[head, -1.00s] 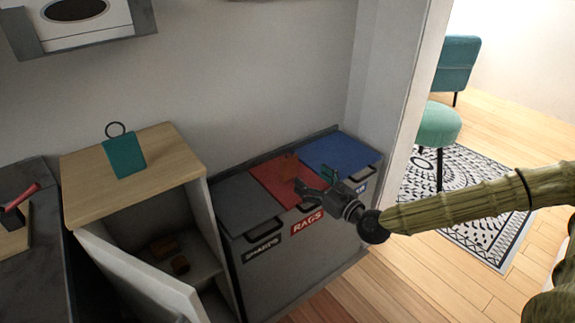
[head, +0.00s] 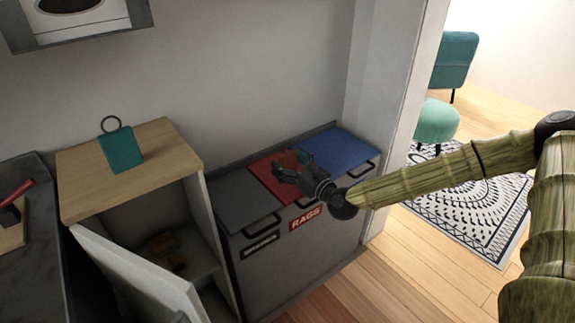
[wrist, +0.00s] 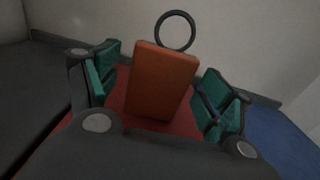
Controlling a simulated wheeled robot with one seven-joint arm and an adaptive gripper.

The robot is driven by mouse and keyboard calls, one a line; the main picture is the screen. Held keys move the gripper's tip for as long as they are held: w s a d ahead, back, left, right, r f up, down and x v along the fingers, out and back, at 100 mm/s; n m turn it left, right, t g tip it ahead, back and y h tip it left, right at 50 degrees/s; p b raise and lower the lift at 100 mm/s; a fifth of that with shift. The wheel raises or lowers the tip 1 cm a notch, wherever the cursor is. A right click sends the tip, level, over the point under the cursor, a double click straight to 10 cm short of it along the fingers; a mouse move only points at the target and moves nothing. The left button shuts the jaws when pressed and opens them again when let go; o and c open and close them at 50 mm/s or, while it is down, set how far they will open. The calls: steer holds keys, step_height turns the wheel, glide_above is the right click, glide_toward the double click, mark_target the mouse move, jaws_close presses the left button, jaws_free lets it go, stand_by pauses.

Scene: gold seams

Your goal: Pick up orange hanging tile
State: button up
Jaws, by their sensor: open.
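The orange hanging tile (wrist: 160,84) stands on the red lid, tilted slightly, with a dark ring (wrist: 175,31) at its top. My gripper (wrist: 158,92) is open, its green-padded fingers one on each side of the tile with gaps showing. In the head view my gripper (head: 296,172) is over the red lid (head: 262,180) and hides most of the tile; a small orange-brown part (head: 287,160) shows behind it.
The red lid lies between a grey lid (head: 240,203) and a blue lid (head: 345,148), against the wall. A teal tile with a ring (head: 121,150) stands on a wooden cabinet top (head: 80,190) at left. The cabinet's white door (head: 135,275) hangs open.

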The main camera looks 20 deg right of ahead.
mark_target(288, 153)
steer(key=shift+w+a, duration=0.2)
steer(key=shift+w, duration=0.3)
steer(key=c, duration=1.2)
steer(key=shift+r, duration=0.1)
steer(key=shift+r, duration=0.6)
step_height(288, 153, up, 2)
steer(key=shift+s+d+r+p, duration=0.15)
steer(key=shift+r+p, duration=0.1)
steer(key=shift+p, duration=0.2)
steer(key=a+r+p+v, duration=0.1)
steer(key=v, duration=1.4)
steer(key=shift+s, duration=0.5)
